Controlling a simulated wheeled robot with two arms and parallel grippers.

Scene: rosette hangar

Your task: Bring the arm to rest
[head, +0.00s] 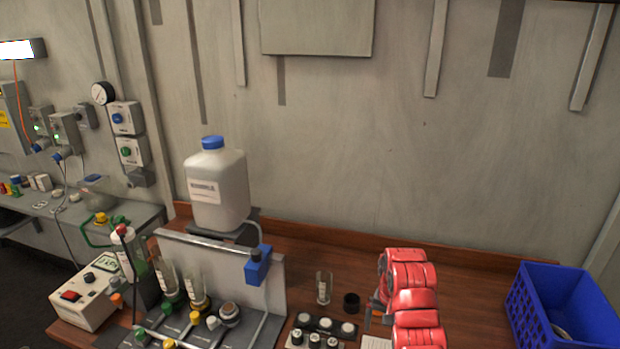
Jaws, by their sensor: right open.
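My right arm, red and segmented, rises from the bottom edge right of centre in the head view. My right gripper (379,304) is at its left side, small and partly hidden by the red links. It is open, and I see nothing held in it. It is over the right part of the wooden bench (470,285), close to a small black cup (351,303). I cannot tell the gap between them. My left gripper is not in view.
A blue crate (517,305) stands right of my arm. Left are a clear vial (323,287), a rack of round caps (318,325), a grey stand with tubes (225,258), a white jug (218,190) and a control box (85,292). The wall (330,150) closes the back.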

